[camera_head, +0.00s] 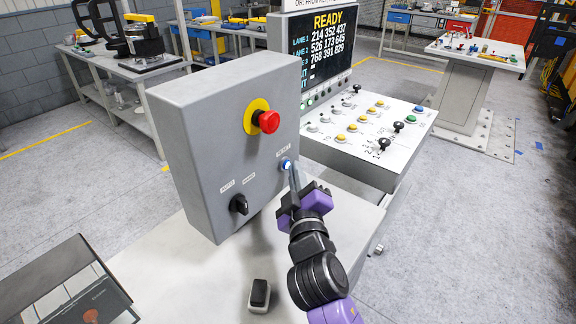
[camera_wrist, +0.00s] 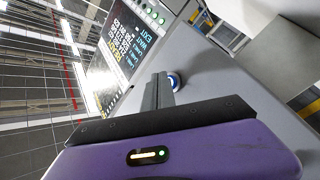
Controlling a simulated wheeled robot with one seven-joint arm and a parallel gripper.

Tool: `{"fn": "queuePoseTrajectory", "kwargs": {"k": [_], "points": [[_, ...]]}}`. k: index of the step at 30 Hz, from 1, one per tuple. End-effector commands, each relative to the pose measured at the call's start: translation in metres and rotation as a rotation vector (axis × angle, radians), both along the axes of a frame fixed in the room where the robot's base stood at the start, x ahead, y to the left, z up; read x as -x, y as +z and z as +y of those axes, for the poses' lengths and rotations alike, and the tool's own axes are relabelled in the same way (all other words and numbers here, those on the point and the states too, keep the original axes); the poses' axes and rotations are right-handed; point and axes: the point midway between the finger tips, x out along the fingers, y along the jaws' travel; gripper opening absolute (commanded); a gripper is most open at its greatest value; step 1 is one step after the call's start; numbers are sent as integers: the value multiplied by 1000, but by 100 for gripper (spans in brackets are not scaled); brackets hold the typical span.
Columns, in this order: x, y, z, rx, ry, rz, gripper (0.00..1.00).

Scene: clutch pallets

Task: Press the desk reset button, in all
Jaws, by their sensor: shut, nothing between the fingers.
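A grey control box (camera_head: 205,140) stands on a light bench. On its front face is a small blue button with a pale rim (camera_head: 286,163), under a short label too small to read surely. My gripper (camera_head: 292,172) is shut and empty, with its fingertips at the button. Whether they touch it or stop just short I cannot tell. In the wrist view, the blue button (camera_wrist: 174,82) shows beside the tips of my gripper (camera_wrist: 159,92), with part of its rim hidden behind the fingers.
The box also carries a red mushroom button (camera_head: 268,121) on a yellow collar and a black rotary knob (camera_head: 239,204). A small black-topped switch (camera_head: 259,294) lies on the bench (camera_head: 200,270). A sloped console (camera_head: 365,150) with a "READY" screen (camera_head: 328,45) stands behind.

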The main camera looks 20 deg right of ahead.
Motion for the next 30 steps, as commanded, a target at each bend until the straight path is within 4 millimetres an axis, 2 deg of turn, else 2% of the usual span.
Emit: {"fn": "queuePoseTrajectory", "kwargs": {"k": [22, 30], "points": [[-4, 0, 3, 0, 1, 0, 0], [5, 1, -3, 0, 1, -1, 0]]}}
